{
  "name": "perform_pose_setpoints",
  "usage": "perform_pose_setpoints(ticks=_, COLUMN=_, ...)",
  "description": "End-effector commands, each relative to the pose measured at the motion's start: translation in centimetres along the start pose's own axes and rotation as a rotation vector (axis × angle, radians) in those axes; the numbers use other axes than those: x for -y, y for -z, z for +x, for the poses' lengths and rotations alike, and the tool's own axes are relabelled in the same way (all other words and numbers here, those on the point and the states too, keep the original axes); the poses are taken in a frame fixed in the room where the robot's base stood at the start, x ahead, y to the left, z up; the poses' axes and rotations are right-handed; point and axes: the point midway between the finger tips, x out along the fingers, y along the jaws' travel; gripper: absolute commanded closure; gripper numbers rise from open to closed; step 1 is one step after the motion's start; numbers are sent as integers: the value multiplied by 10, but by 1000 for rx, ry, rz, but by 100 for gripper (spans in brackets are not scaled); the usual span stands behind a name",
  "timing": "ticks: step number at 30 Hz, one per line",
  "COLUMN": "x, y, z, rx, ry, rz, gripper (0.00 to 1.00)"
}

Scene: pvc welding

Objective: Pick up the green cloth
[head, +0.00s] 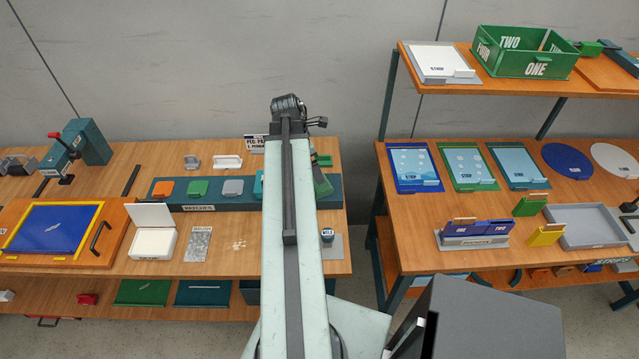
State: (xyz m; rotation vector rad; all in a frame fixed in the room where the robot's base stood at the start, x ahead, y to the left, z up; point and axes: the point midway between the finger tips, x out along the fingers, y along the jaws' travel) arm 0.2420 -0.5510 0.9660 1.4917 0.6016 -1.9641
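I cannot pick out the green cloth with certainty. A small green piece (197,188) sits in a row with orange, grey and teal pieces on a long dark teal rack on the left table. Another small green item (325,160) shows just right of my arm at the back of that table. A flat green panel (142,293) is on the lower shelf. My pale arm rises through the middle of the head view and covers part of the left table. My gripper's fingers are not visible.
The left table (110,255) holds a yellow-framed blue screen (52,229), a white open box (153,240) and a bottle (322,180). The right table (400,240) holds trays and discs. A green crate (524,65) stands on its upper shelf. A floor gap separates the tables.

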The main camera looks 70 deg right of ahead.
Motion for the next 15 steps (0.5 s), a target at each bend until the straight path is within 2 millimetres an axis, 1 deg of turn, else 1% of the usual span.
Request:
perform_pose_setpoints(ticks=2, x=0, y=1, z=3, rx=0, ry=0, rz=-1, gripper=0)
perform_pose_setpoints(ticks=8, x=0, y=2, z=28, rx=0, ry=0, rz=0, gripper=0)
perform_pose_setpoints(ticks=12, x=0, y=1, z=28, rx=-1, ry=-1, rz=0, gripper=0)
perform_pose_setpoints(ticks=15, x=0, y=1, z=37, rx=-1, ry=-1, rz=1, gripper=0)
